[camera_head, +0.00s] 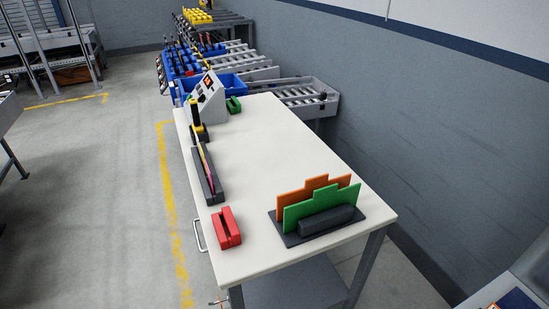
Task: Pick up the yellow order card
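A dark narrow rack (216,187) stands along the left edge of the white table. Thin cards stand on edge in it. A thin yellow edge, which looks like the yellow order card (202,152), shows toward its far end, with a pink card (209,167) nearer. The cards are seen nearly edge-on, so their faces are mostly hidden. Neither of my grippers is in view.
The white table (270,150) is bare in the middle. A red slotted block (227,228) stands at its near left. A dark holder (290,239) with green and orange panels stands at near right. A grey control box (208,98) and green block (233,105) stand at the far end.

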